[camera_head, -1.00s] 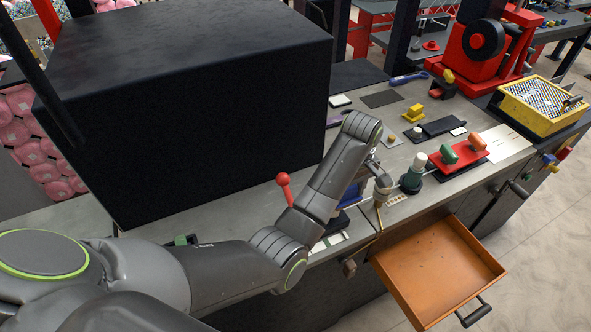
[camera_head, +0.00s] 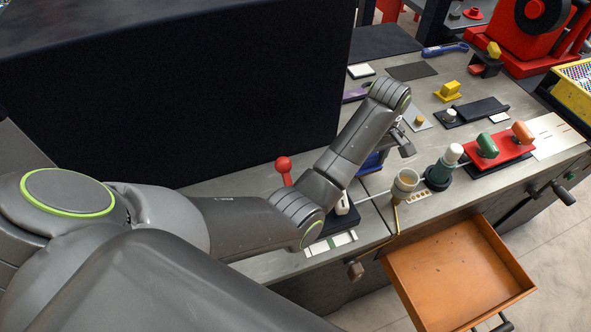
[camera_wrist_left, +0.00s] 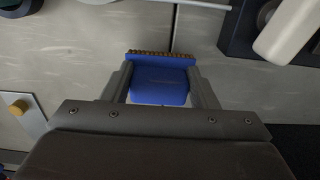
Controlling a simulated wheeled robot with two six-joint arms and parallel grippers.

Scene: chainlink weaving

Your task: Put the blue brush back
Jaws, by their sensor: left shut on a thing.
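The brush's brown bristles point away from the palm, towards the top of that view. In the head view a blue patch (camera_head: 372,164) shows beside the arm, partly hidden; I cannot tell whether it is the brush. My right gripper is not in view.
An open orange drawer (camera_head: 455,272) juts out below. A red tray (camera_head: 500,150) lies to the right. A large black box (camera_head: 200,100) blocks the left. A red-ball lever (camera_head: 284,165) stands before it.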

